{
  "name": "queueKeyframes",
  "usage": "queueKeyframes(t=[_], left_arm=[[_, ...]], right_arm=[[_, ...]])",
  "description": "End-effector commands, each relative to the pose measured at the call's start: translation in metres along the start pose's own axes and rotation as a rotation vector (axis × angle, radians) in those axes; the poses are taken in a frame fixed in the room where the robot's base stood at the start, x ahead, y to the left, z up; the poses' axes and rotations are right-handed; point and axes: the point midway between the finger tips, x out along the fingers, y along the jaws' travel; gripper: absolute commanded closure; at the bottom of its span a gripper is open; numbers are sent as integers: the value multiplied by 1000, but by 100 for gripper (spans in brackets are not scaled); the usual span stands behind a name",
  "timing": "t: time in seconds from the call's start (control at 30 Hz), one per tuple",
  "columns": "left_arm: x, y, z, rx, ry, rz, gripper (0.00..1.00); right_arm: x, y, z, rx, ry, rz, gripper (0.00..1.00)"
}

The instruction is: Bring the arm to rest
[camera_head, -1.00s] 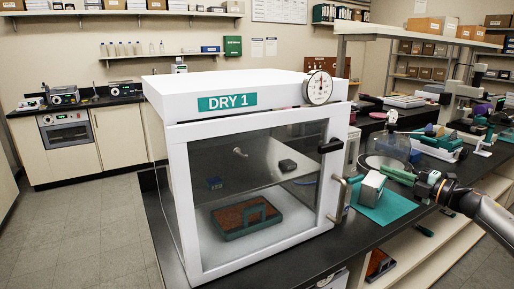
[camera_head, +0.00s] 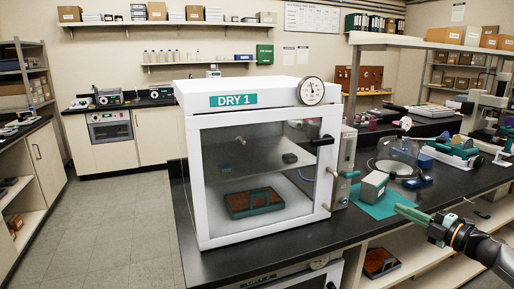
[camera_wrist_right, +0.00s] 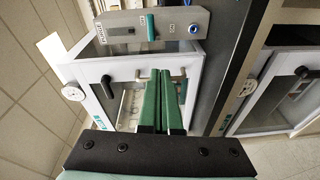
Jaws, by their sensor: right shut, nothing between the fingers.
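My right arm (camera_head: 490,250) comes in from the lower right in the head view. Its gripper (camera_head: 400,208) has long green fingers that lie together, shut and empty. The wrist view shows the same green fingers (camera_wrist_right: 160,75) side by side. Behind them in that view is the cabinet's door handle (camera_wrist_right: 178,72); the gap to it is hard to judge. My left gripper is in neither view.
The white DRY 1 cabinet (camera_head: 190,120) stands on the black bench (camera_head: 350,232) with its glass door shut. A grey box (camera_head: 373,186) sits on a teal mat (camera_head: 385,207) beside it. A glass dome (camera_head: 397,152) stands behind. Open floor (camera_head: 120,230) lies at left.

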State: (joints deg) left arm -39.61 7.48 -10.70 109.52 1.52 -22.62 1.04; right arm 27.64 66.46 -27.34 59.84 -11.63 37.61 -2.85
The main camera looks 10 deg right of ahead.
Motion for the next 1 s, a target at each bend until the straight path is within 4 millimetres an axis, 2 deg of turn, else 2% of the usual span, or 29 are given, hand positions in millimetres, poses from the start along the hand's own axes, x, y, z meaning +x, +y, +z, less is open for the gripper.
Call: queueKeyframes(t=[0.03, 0.1, 0.27, 0.3, 0.37, 0.4, 0.53, 0.6, 0.7, 0.8, 0.9, 1.0], left_arm=[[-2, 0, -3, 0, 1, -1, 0], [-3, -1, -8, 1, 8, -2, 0], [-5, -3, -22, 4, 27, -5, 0], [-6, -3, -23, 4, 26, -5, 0], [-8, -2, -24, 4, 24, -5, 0], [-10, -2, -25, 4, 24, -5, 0], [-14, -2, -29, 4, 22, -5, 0], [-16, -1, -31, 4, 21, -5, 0], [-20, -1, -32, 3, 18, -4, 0], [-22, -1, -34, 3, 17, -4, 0], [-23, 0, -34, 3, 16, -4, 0], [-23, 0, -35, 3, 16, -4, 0]], right_arm=[[11, -30, -19, 63, 10, -15, 100], [22, -69, -44, 150, 11, -35, 100], [31, -164, -116, 394, -21, -94, 100], [28, -188, -136, 463, -36, -111, 100], [21, -220, -167, 569, -68, -139, 100], [14, -241, -189, 643, -94, -158, 100], [-21, -300, -259, 896, -212, -231, 100], [-45, -323, -294, 1031, -293, -270, 100], [-81, -345, -336, 1201, -415, -324, 100], [-112, -357, -365, 1330, -525, -366, 100], [-134, -363, -383, 1414, -606, -394, 100], [-146, -366, -392, 1456, -651, -410, 100]])
